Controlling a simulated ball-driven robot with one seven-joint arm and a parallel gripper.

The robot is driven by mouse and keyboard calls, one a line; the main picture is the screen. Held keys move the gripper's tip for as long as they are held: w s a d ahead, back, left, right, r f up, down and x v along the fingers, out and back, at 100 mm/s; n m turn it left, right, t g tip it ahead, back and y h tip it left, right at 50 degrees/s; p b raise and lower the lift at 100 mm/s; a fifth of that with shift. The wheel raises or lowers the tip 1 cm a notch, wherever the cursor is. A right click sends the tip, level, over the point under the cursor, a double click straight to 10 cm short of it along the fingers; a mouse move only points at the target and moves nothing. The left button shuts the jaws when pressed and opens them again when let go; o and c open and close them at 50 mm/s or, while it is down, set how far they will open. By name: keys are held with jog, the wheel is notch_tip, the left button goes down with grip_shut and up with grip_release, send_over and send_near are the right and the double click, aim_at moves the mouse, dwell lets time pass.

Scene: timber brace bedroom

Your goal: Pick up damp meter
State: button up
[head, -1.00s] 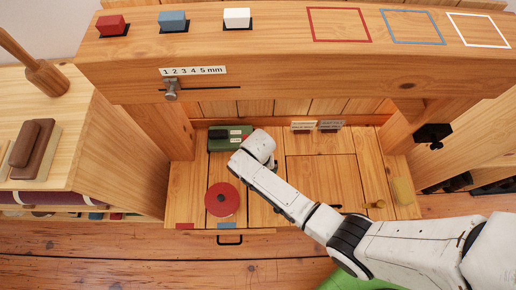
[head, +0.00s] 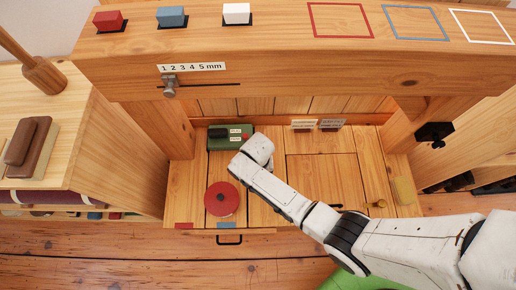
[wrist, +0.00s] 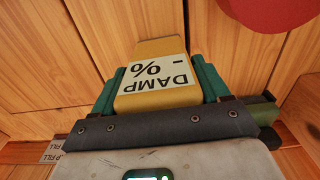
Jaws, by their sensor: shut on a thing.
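The damp meter (wrist: 157,98) is a yellow block with a white label reading "DAMP %", seen in the wrist view. My gripper (wrist: 160,88) is shut on it, with a teal finger against each side. The meter's narrower far end sticks out past the fingers above the wooden boards. I cannot tell whether the meter still touches the surface. In the head view my own wrist (head: 257,151) hides the fingers and the meter.
A red disc (head: 222,199) lies in front. A thick timber beam (head: 290,75) with coloured blocks spans above the bench. A yellowish pad (head: 404,190) lies at the right; the middle boards are clear.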

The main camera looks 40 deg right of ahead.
jog(key=shift+c, duration=0.6)
